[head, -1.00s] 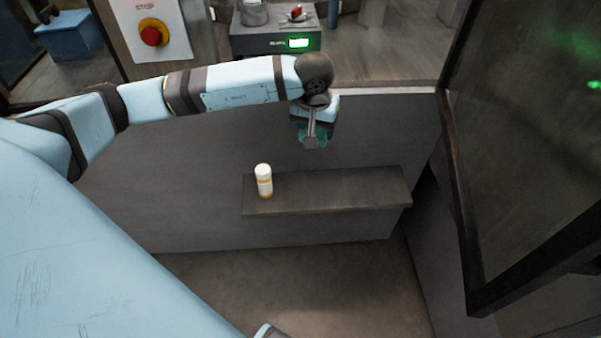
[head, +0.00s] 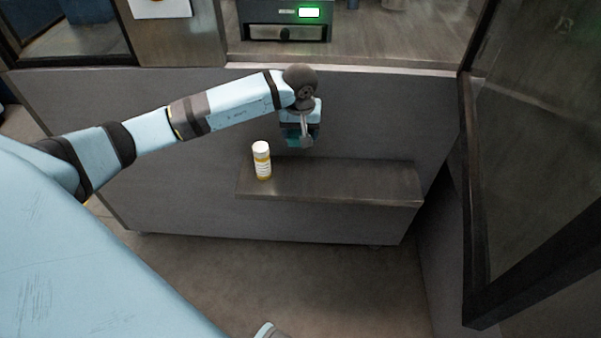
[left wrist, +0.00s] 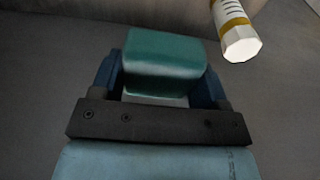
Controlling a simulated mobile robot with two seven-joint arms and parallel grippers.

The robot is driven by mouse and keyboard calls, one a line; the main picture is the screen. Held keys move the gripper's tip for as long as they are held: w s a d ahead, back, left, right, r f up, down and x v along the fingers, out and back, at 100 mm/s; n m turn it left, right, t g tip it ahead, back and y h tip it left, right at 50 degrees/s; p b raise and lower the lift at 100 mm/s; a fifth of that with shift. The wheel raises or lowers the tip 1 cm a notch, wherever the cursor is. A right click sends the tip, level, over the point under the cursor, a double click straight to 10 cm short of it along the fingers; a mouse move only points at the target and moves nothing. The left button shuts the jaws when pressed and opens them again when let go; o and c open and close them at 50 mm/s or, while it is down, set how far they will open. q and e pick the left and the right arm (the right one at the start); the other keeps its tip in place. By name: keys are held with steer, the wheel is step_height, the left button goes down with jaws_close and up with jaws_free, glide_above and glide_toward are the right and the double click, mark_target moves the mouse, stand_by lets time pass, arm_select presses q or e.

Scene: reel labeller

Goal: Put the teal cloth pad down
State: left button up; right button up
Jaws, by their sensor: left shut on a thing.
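The teal cloth pad (left wrist: 165,62) is held between the two blue fingers of my left gripper (left wrist: 162,85) in the left wrist view. In the head view my left gripper (head: 300,137) is above the back edge of a dark shelf (head: 340,180), and a little of the teal pad (head: 292,139) shows beside it. Whether the pad touches the shelf cannot be told. My right gripper is not in view.
A white and yellow bottle (head: 262,160) stands upright on the shelf's left end, close to my left gripper; it also shows in the left wrist view (left wrist: 236,30). The shelf's right part is clear. A dark-framed panel (head: 475,200) stands at the right.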

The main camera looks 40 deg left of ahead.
mark_target(301, 176)
arm_select(q)
step_height(301, 176, down, 15)
steer(key=shift+f+b, duration=0.1)
steer(key=shift+b, duration=0.65)
steer(key=shift+f, duration=0.15)
steer(key=o, duration=0.8)
